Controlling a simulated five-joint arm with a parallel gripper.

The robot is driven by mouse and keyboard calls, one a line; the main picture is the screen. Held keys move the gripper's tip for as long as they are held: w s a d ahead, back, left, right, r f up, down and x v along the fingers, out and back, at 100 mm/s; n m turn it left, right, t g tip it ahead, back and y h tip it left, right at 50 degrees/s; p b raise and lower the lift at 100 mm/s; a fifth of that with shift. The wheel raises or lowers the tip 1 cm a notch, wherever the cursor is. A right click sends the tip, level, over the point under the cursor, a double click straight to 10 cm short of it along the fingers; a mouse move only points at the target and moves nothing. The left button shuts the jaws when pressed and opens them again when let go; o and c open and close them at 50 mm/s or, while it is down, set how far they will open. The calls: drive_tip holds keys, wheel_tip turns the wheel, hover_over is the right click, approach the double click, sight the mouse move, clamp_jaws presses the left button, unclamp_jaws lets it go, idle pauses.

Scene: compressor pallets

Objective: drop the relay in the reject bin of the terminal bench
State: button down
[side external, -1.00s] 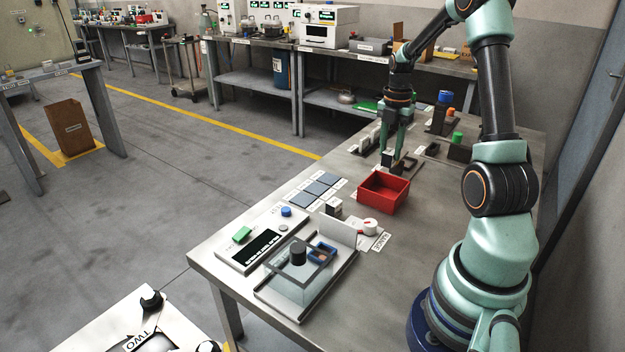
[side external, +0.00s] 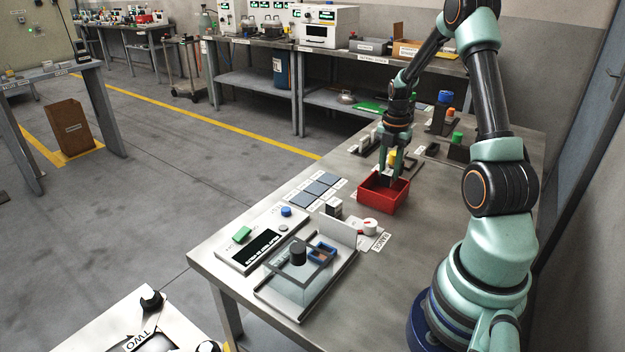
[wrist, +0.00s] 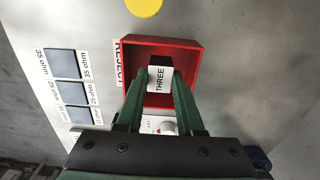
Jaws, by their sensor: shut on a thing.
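The reject bin (side external: 383,204) is a red open-topped box on the bench. It also shows in the wrist view (wrist: 190,48), with "REJECT" lettering along its left side. My gripper (side external: 388,176) points down over the bin, its fingertips around rim height near the far side. In the wrist view my gripper (wrist: 161,80) is shut on a small block with a white face marked "THREE", which I take as the relay (wrist: 160,84). The relay is over the bin's opening. Its lower part is hidden, and I cannot tell whether it touches the bin floor.
Blue-grey pads (side external: 318,188) with ohm labels lie left of the bin. A white block (side external: 333,206) and a range dial (side external: 370,226) stand nearer the camera. A clear-walled fixture (side external: 305,270) is at the near end. Several blocks and posts stand behind the bin.

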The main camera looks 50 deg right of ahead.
drive_tip(key=shift+c, duration=2.3)
unclamp_jaws()
drive_tip(key=shift+r, duration=0.1)
wheel_tip(320, 180, up, 12)
